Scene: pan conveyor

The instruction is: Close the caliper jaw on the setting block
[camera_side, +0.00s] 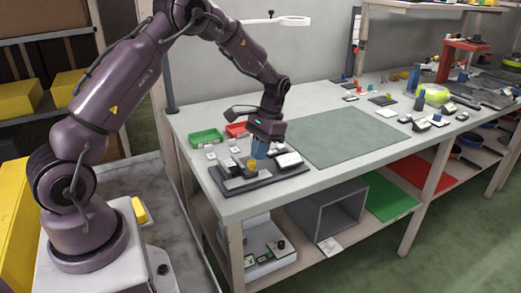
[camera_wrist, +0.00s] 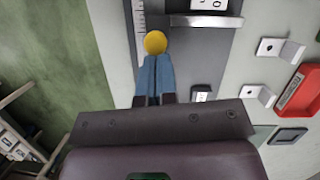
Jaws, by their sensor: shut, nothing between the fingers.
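The caliper fixture is a dark grey plate (camera_side: 262,181) near the left end of the table, also in the wrist view (camera_wrist: 185,68). It bears a round yellow knob (camera_wrist: 155,42) beside a pale ruled scale (camera_wrist: 139,18). The knob also shows in the side view (camera_side: 251,163). A metal bar (camera_wrist: 205,21) and a white readout (camera_wrist: 208,4) lie right of the knob in the wrist view. My gripper (camera_wrist: 154,60), with blue fingers, is shut and empty, its tips at the knob; I cannot tell whether they touch it. I cannot single out the setting block.
A green tray (camera_side: 206,137) and a red tray (camera_side: 236,129) stand behind the fixture. Small metal brackets (camera_wrist: 280,48) lie near the red tray in the wrist view. A wide grey-green mat (camera_side: 345,136) to the right is clear.

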